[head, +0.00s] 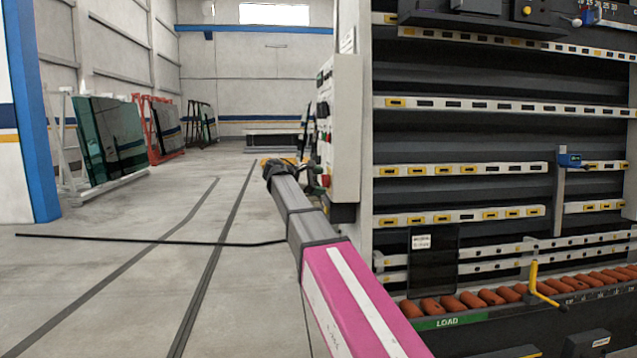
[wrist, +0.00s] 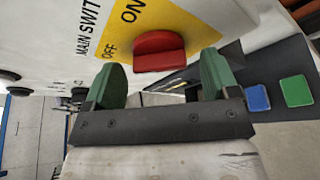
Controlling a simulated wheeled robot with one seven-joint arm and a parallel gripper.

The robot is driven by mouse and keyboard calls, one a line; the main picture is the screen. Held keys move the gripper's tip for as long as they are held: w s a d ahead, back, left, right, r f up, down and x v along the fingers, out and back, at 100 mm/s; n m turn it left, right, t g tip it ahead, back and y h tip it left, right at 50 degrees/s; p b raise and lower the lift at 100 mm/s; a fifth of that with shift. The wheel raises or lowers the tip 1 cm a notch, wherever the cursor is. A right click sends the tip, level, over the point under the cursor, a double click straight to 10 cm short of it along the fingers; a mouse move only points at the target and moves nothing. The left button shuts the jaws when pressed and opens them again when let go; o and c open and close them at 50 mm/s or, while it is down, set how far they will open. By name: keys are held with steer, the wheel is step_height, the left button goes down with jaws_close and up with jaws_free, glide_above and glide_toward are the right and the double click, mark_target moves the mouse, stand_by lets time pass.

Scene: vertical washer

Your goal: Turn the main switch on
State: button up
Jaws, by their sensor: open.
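The main switch is a red knob (wrist: 160,50) on a yellow plate (wrist: 200,22) marked ON and OFF, with "MAIN SWITCH" lettering beside it. I cannot tell for sure which mark the knob points to. My gripper (wrist: 163,80) is open, with one green fingertip to the left of the knob and one to the right. The knob lies just ahead of the gap between them; contact is not clear. In the head view my arm reaches to the side of the white control cabinet (head: 346,120), where the gripper (head: 316,172) is small and partly hidden.
A blue button (wrist: 257,98) and a green button (wrist: 296,91) sit on a dark panel to the right in the wrist view. The washer with its orange rollers (head: 490,297) stands right of the cabinet. Open floor (head: 120,270) lies to the left, with glass racks (head: 110,135) beyond.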

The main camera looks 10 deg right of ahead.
steer(key=c, duration=0.9)
steer(key=shift+c, duration=0.2)
steer(key=shift+f+m+t+h, duration=0.25)
steer(key=shift+m+h, duration=0.75)
steer(key=shift+m, duration=1.85)
steer(key=shift+m+t+h, duration=0.35)
steer(key=shift+m+h, duration=0.65)
steer(key=shift+m, duration=1.8)
steer(key=shift+f+m+t+h, duration=0.25)
steer(key=shift+m+h, duration=0.75)
steer(key=shift+m, duration=1.85)
steer(key=shift+r, duration=0.1)
steer(key=o, duration=0.9)
